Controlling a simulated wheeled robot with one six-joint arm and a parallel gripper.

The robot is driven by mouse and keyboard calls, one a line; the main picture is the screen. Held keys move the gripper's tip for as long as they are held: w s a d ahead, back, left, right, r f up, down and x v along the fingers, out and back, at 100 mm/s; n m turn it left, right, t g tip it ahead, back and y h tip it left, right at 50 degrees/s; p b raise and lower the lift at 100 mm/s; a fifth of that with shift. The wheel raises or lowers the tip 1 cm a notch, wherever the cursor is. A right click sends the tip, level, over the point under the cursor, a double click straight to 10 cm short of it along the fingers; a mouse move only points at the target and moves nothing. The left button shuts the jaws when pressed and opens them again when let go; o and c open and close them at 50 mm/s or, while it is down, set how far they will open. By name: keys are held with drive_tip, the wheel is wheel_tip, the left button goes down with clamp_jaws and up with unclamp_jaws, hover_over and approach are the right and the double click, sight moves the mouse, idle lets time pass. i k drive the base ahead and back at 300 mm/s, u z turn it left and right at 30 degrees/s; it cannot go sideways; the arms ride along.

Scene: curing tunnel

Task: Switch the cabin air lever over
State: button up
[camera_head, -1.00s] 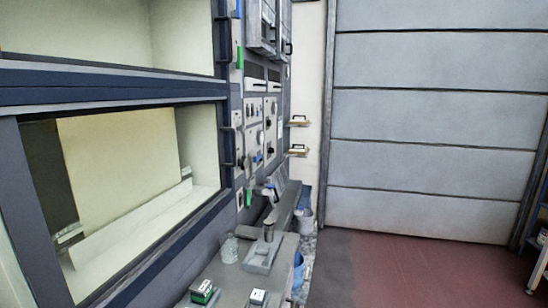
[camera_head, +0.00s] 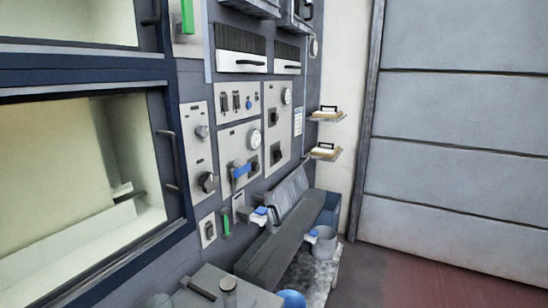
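No lever carries a label that I can read, so I cannot tell which one is the cabin air lever. A blue lever (camera_head: 241,171) sticks out from a grey plate in the middle of the control wall, below a round dial (camera_head: 254,138). An upright green handle (camera_head: 187,16) is at the top, cut by the picture edge. A smaller green handle (camera_head: 226,222) hangs low on the wall. A small panel (camera_head: 238,102) above the blue lever holds several dark switches and one blue one. My gripper is not in view.
A window cabinet with a dark blue frame (camera_head: 178,215) fills the left. A grey table (camera_head: 215,285) stands below the wall. A dark bench (camera_head: 285,235), a bucket (camera_head: 324,242) and a blue ball (camera_head: 291,299) are to its right. Reddish floor before the shutter door (camera_head: 465,150) is clear.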

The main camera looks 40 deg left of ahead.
sight(237, 172)
drive_tip(key=i, duration=2)
drive_tip(key=u, duration=3.6)
